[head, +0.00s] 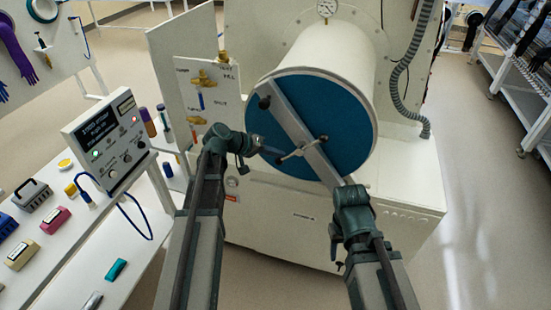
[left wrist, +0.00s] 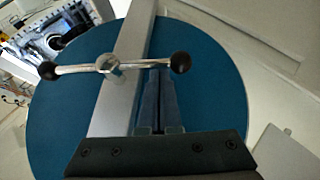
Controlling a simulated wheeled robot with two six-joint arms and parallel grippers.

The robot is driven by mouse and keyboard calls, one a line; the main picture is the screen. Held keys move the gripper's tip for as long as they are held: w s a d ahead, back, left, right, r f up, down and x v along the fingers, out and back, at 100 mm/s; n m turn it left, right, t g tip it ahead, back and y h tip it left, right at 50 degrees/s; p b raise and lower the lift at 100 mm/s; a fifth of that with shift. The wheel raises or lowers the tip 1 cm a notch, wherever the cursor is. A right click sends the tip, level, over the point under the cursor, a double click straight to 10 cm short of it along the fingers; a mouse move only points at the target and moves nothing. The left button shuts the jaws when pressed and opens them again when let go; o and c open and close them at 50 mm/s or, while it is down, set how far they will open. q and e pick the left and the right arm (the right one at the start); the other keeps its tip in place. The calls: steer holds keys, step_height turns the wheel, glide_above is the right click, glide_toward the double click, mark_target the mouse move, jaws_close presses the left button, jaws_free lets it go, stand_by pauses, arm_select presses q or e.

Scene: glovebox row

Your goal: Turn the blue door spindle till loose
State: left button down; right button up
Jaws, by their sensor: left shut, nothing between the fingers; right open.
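The blue round door (head: 345,110) closes the end of a white cylinder, with a grey bar (head: 287,117) lying diagonally across it. The spindle (head: 301,150) sits mid-bar, with a thin metal cross handle ending in black knobs. In the left wrist view the spindle hub (left wrist: 109,63) and handle show clearly, and the handle lies nearly level. My left gripper (head: 268,147) is shut and empty. Its fingertips (left wrist: 159,72) appear at the handle near the right knob (left wrist: 180,62); contact cannot be told. My right gripper (head: 351,194) is open near the bar's lower end, its fingers mostly hidden.
A control box (head: 107,140) and several small items stand on the white bench at left. A labelled valve panel (head: 203,90) is left of the cylinder. A grey corrugated hose (head: 402,90) hangs at right. The floor at right is clear.

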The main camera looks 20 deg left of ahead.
arm_select(q)
steer(key=shift+d+f+h+b, duration=0.1)
steer(key=shift+f+h+b, duration=0.4)
steer(key=shift+f+b, duration=0.35)
steer(key=shift+d+n+h+b, duration=0.2)
steer(key=shift+n+h+b, duration=0.1)
steer(key=shift+b, duration=0.1)
arm_select(e)
step_height(320, 180, down, 4)
steer(key=shift+r, duration=0.1)
arm_select(q)
steer(key=shift+d, duration=0.15)
